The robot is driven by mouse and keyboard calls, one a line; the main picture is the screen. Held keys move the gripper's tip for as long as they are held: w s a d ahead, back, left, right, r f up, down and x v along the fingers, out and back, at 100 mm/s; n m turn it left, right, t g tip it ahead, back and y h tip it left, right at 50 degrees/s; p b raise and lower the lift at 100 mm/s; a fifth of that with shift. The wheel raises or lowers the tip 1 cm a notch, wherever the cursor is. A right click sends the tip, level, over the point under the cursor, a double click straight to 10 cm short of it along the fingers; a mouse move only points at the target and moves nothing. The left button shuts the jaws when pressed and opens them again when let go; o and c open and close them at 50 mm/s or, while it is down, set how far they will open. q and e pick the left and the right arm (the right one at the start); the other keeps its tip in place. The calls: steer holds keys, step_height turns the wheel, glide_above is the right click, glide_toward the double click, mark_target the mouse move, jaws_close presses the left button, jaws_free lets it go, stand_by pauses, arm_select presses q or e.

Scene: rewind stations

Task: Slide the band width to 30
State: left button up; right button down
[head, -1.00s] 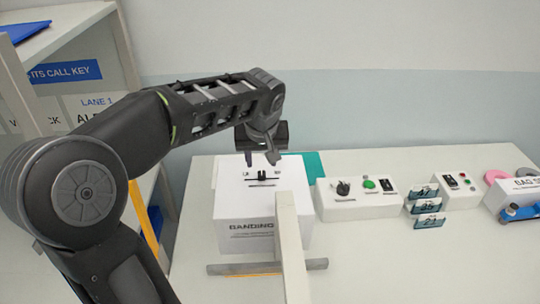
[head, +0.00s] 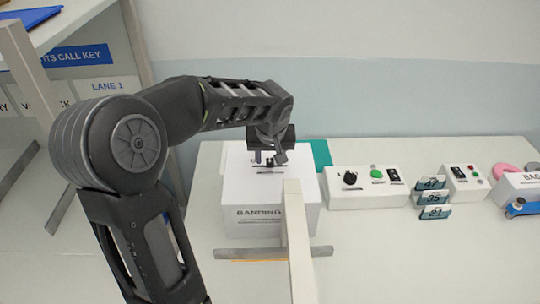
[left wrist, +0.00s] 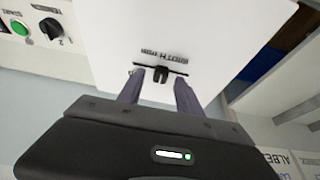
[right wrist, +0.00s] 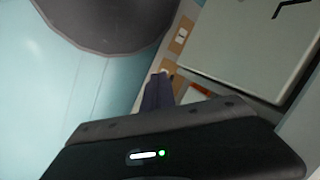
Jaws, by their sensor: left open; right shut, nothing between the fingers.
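The white banding box (head: 265,200) stands on the table, with a black slider knob on its top. In the left wrist view the slider knob (left wrist: 160,74) sits in a dark slot beside small width lettering. My left gripper (head: 268,160) is over the box top. In the left wrist view its two open fingers (left wrist: 158,90) stand on either side of the knob, with gaps; I cannot tell their exact height. The scale numbers are too small to read. My right gripper (right wrist: 158,88) is away from the box, shut and empty, and is not in the head view.
A pale upright post (head: 298,240) stands in front of the box on a grey foot bar. To the right are a control box (head: 365,200) with a knob and green button, number cards (head: 433,198) and another white box (head: 525,188). A shelf stands at left.

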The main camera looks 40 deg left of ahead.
arm_select(q)
steer(key=shift+w+a+f, duration=0.15)
steer(key=shift+f, duration=0.4)
steer(key=shift+c, duration=0.2)
jaws_close()
stand_by(0.9)
